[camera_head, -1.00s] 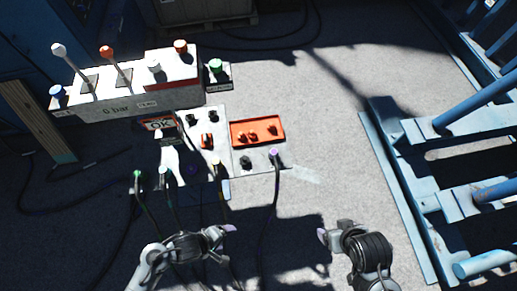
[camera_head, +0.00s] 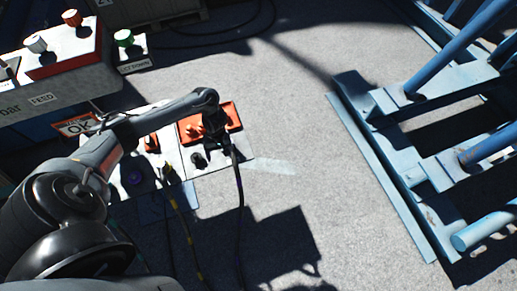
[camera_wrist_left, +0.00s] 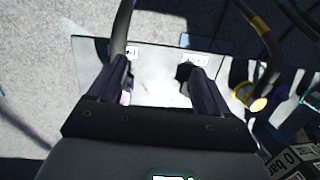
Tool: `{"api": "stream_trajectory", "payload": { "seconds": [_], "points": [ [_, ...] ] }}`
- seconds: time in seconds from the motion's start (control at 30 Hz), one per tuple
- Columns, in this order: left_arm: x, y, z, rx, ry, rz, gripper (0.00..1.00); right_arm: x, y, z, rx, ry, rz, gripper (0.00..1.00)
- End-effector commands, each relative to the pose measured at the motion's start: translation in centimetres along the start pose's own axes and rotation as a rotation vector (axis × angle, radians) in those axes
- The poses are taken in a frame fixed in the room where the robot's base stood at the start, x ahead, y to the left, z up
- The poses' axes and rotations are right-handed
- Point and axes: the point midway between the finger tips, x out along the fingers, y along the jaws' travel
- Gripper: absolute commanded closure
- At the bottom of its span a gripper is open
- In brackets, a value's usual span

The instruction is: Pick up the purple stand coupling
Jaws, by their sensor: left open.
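The purple stand coupling shows only as a small purple patch (camera_wrist_left: 125,98) beside the left finger in the left wrist view. Its dark cable (camera_wrist_left: 122,35) runs up past that finger. In the head view my left gripper (camera_head: 216,122) is over the panel's right part and hides the coupling; the cable (camera_head: 239,195) hangs from there toward the front. In the left wrist view my left gripper (camera_wrist_left: 158,88) is open, its fingers low over the pale panel plate (camera_wrist_left: 155,60). I cannot tell whether a finger touches the coupling. My right gripper is out of view.
An orange-red tray (camera_head: 233,110) with orange parts lies beside my gripper. A black fitting (camera_head: 198,160) sits on the panel plate. A yellow-ended coupling (camera_wrist_left: 256,103) with its cable is at the right in the wrist view. A blue metal frame (camera_head: 395,180) stands right; the floor between is clear.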

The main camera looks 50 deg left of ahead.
Motion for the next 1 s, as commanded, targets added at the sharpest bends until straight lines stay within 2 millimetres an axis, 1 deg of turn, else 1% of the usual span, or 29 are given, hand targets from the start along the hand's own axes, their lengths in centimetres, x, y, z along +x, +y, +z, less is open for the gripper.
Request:
{"api": "stream_trajectory", "payload": {
  "seconds": [0.03,0.1,0.2,0.3,0.4,0.47,0.57,0.8,1.0],
  "points": [
    [0.3,0.6,-1.9,-0.011,0.03,0.011,0.21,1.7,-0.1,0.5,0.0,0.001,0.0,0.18],
    [-0.5,1.3,-3.7,-0.019,0.061,0.029,0.21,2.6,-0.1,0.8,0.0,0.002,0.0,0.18],
    [-1.7,2.4,-5.6,-0.023,0.098,0.058,0.21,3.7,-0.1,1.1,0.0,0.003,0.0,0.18],
    [-2.7,3.4,-6.9,-0.028,0.123,0.085,0.21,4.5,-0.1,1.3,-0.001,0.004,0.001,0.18],
    [-3.0,4.2,-7.3,-0.028,0.133,0.103,0.21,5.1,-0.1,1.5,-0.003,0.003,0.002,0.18],
    [-2.9,4.5,-7.5,-0.028,0.135,0.109,0.21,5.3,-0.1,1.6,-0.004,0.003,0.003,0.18],
    [-2.0,4.7,-7.7,-0.029,0.135,0.111,0.21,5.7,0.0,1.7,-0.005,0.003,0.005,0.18],
    [1.2,5.1,-8.0,-0.028,0.134,0.111,0.21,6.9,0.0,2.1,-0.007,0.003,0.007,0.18],
    [2.2,5.1,-8.2,-0.028,0.135,0.111,0.21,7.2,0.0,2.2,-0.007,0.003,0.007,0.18]
  ]
}}
